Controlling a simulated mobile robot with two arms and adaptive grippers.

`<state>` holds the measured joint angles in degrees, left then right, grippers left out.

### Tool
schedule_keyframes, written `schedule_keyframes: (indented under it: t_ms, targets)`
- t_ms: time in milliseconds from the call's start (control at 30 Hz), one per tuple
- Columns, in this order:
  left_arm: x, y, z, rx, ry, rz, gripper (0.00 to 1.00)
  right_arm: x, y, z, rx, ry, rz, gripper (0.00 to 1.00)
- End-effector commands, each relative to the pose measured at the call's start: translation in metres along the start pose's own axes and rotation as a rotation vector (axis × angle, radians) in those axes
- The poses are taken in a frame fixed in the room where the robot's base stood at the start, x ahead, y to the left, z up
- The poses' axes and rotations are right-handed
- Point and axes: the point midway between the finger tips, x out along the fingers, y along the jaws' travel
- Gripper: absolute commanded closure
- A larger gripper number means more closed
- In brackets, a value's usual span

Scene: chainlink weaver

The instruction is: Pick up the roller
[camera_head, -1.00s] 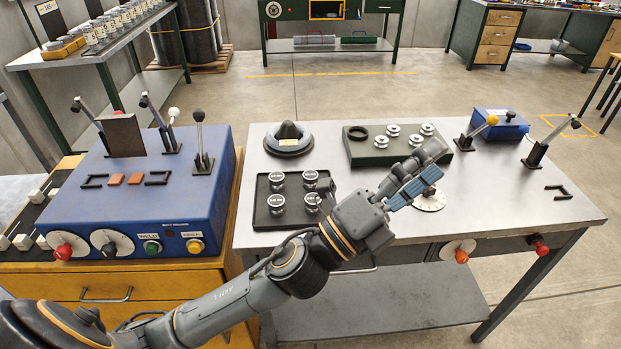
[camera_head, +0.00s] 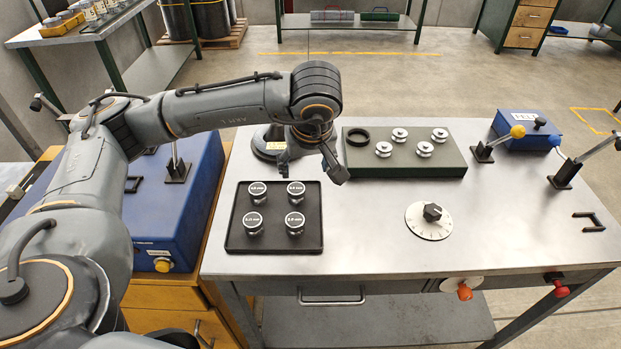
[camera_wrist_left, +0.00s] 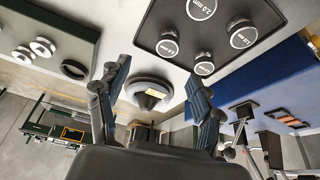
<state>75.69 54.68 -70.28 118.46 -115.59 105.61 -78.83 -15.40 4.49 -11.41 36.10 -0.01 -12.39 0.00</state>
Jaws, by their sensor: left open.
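In the left wrist view the tray rollers (camera_wrist_left: 201,9) are at the top, one reading 2.0 mm. Several spool-shaped silver rollers (camera_head: 424,149) sit on a green block (camera_head: 400,168) to the right. Which one is the roller I cannot tell. My left gripper (camera_head: 309,166) is open and empty above the table, between the tray's back edge and the block. My right gripper is not in view.
A grey round base with a dark cone (camera_wrist_left: 148,94) stands behind my left gripper, partly hidden in the head view. A black ring (camera_head: 359,137) sits on the green block. A dial (camera_head: 430,218), levers and a blue box (camera_head: 522,130) are to the right. The table's middle front is clear.

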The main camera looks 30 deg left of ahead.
Motion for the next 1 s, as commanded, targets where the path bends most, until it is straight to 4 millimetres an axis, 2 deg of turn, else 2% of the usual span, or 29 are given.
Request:
schedule_keyframes:
  t_ms: [67,133,300,433,567,767,867,1000]
  targets:
    - [0.006,-0.004,-0.004,0.0,0.012,-0.016,0.34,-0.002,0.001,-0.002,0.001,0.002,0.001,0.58]
    - [0.017,-0.005,-0.004,0.0,0.01,-0.019,0.34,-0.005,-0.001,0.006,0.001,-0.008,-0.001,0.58]
    - [0.051,-0.005,-0.004,-0.001,0.008,-0.017,0.34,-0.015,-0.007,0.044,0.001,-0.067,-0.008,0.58]
    - [0.072,-0.004,-0.004,0.0,0.009,-0.014,0.34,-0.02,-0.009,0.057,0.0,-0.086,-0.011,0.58]
    - [0.083,-0.004,-0.004,0.0,0.009,-0.012,0.34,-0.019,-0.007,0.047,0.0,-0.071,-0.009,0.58]
    - [0.1,-0.008,-0.006,0.0,0.007,-0.016,0.34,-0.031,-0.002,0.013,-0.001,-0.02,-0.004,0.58]
    - [0.117,-0.009,-0.006,0.0,0.008,-0.014,0.34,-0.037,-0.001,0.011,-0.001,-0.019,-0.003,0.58]
    - [0.132,-0.008,-0.006,0.001,0.009,-0.011,0.34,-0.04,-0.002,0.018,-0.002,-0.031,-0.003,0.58]
